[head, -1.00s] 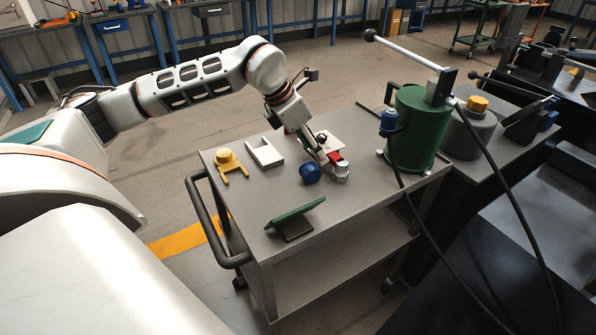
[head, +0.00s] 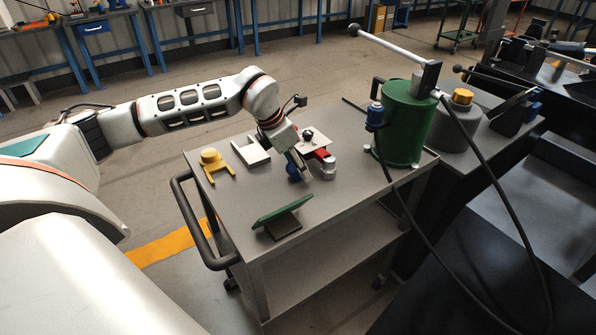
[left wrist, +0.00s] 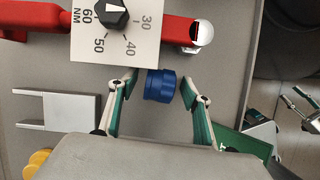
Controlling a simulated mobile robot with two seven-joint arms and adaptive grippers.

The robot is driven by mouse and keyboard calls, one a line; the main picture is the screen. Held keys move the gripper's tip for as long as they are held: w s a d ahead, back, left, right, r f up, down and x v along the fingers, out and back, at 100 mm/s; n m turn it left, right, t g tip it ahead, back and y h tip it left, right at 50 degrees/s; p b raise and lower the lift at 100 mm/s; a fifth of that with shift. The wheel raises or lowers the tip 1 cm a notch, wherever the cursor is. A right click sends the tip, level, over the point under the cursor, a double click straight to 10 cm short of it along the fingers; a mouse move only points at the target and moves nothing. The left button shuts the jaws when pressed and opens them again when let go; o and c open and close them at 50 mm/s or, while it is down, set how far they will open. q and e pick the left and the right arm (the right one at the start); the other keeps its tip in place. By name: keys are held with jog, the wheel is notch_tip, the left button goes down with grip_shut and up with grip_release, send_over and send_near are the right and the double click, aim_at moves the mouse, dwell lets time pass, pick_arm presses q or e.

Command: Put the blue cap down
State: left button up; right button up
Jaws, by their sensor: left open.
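The blue cap (head: 292,172) lies on the grey cart top (head: 345,200), partly hidden by my left gripper (head: 299,174) in the head view. In the left wrist view the blue cap (left wrist: 160,86) sits between the two spread fingertips of my left gripper (left wrist: 160,88). The left fingertip is close to the cap's side; a gap shows at the right one. I cannot tell whether either touches. My left gripper is open.
A red tool (left wrist: 180,28) with a white dial plate (left wrist: 112,40) lies just beyond the cap. A white U-shaped bracket (head: 251,152), a yellow forked part (head: 212,165) and a green tilted board (head: 283,211) are nearby. A green canister (head: 405,130) stands at the right.

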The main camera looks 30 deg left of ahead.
aim_at(292, 167)
pick_arm(q)
jog(key=c, duration=1.2)
jog(key=shift+s+r, duration=0.1)
jog(key=shift+r, duration=0.05)
jog(key=shift+s+a+r, duration=0.15)
jog(key=shift+s+r, duration=0.2)
jog(key=shift+r, duration=0.15)
jog(key=r, duration=0.6)
jog(key=shift+s+a+p, duration=0.2)
jog(key=shift+s+p, duration=0.15)
jog(key=s+a, duration=0.2)
jog(key=s, duration=0.3)
jog(key=s+a+b, duration=0.1)
jog(key=s+a, duration=0.1)
jog(key=s, duration=0.4)
jog(key=s+a, duration=0.3)
jog(key=s, duration=0.3)
jog(key=shift+f, duration=0.1)
